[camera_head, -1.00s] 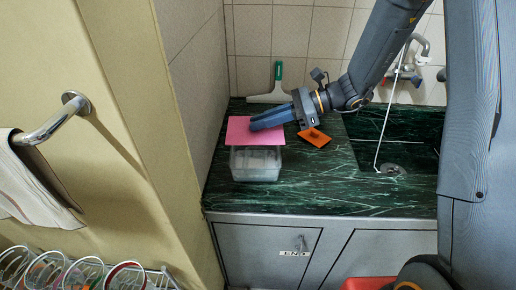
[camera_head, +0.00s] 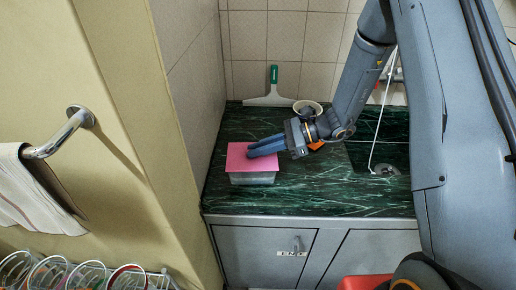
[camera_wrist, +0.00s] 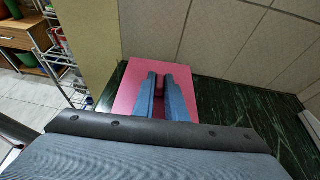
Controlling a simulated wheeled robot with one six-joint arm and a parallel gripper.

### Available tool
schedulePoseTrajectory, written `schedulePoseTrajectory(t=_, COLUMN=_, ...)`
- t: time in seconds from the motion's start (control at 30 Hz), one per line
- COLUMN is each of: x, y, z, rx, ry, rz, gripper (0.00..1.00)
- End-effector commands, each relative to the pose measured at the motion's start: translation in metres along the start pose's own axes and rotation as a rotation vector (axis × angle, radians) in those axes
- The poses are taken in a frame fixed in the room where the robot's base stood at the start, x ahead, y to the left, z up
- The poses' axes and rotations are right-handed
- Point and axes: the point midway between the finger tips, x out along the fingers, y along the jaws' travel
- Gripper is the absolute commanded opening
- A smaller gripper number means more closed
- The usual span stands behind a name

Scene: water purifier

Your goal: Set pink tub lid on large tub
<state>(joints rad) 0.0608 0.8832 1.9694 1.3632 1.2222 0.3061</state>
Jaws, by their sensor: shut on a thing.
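The pink tub lid (camera_head: 240,163) is a flat pink sheet on or just over the large clear tub (camera_head: 252,179) at the left of the dark green counter. The lid covers the top of the tub; only the tub's front wall shows below it. I cannot tell whether the lid touches the rim all round. My gripper (camera_head: 250,150) is shut on the lid, with its fingers over the lid's middle. In the wrist view the two blue fingers (camera_wrist: 163,90) lie over the pink lid (camera_wrist: 131,87), and what they grip is hidden.
A squeegee (camera_head: 272,90) leans on the back wall, with a bowl (camera_head: 307,107) beside it. The sink is at the right. The counter front (camera_head: 320,195) is clear.

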Motion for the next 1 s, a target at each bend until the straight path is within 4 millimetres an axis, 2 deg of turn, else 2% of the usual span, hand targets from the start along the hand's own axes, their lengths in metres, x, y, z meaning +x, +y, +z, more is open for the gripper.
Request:
schedulePoseTrajectory(t=0.23, x=0.002, y=0.000, z=-0.004, rx=0.000, ry=0.000, rz=0.000, gripper=0.00)
schedulePoseTrajectory(t=0.27, x=0.002, y=0.000, z=-0.004, rx=0.000, ry=0.000, rz=0.000, gripper=0.15)
schedulePoseTrajectory(t=0.37, x=0.001, y=0.000, z=-0.003, rx=0.000, ry=0.000, rz=0.000, gripper=0.30)
schedulePoseTrajectory(t=0.77, x=-0.002, y=0.000, z=0.001, rx=0.000, ry=0.000, rz=-0.001, gripper=0.30)
schedulePoseTrajectory(t=0.87, x=-0.016, y=-0.002, z=0.000, rx=-0.001, ry=-0.001, rz=-0.003, gripper=0.30)
schedulePoseTrajectory(t=1.0, x=-0.044, y=-0.002, z=-0.002, rx=-0.001, ry=0.001, rz=-0.005, gripper=0.30)
